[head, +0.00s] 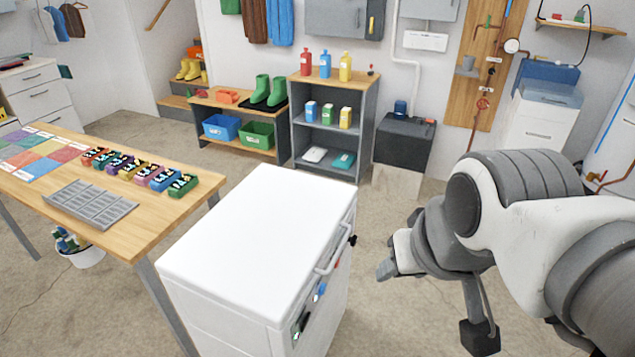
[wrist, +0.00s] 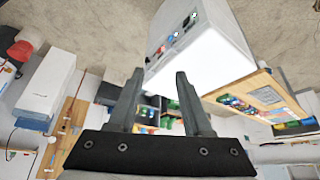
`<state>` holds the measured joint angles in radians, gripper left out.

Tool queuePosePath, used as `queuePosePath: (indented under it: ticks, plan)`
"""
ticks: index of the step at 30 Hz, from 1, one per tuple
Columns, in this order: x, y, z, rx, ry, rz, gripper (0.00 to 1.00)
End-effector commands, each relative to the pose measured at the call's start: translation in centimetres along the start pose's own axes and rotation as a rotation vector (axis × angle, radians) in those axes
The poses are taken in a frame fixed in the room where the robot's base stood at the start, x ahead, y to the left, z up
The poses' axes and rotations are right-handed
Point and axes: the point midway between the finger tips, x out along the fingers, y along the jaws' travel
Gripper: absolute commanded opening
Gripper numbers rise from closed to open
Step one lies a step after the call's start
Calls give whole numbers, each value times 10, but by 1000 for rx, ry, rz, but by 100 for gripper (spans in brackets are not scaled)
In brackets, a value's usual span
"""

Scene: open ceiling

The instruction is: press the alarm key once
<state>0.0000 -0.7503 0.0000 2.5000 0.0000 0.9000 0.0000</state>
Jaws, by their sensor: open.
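A white chest-like appliance (head: 255,235) stands in the middle of the head view, with a handle (head: 335,245) on its right-hand face. Below the handle a dark panel carries small blue, red and green parts (head: 320,291). The wrist view shows the appliance (wrist: 215,60) inverted, with small coloured parts (wrist: 189,20) on its grey face. I cannot tell which of these, if any, is the alarm key. My gripper (head: 387,269) is right of the appliance, apart from it. In the wrist view its two fingers (wrist: 159,74) are spread with nothing between them.
A wooden table (head: 150,215) with coloured blocks and a grey tray (head: 92,204) stands left of the appliance. A shelf (head: 330,138) with bottles and a dark box (head: 403,142) stand behind. Bare floor (head: 365,240) lies right of the appliance.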

Motion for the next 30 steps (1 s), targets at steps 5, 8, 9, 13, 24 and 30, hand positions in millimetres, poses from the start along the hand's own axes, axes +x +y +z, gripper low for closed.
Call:
queuePosePath:
  ticks: [5,8,9,13,24,30]
  plan:
    - [0,0,0,0,0,0,30]
    - [0,0,0,0,0,0,12]
    - [0,0,0,0,0,0,5]
    - [0,0,0,0,0,0,0]
    - [0,0,0,0,0,0,0]
    - [0,0,0,0,0,0,0]
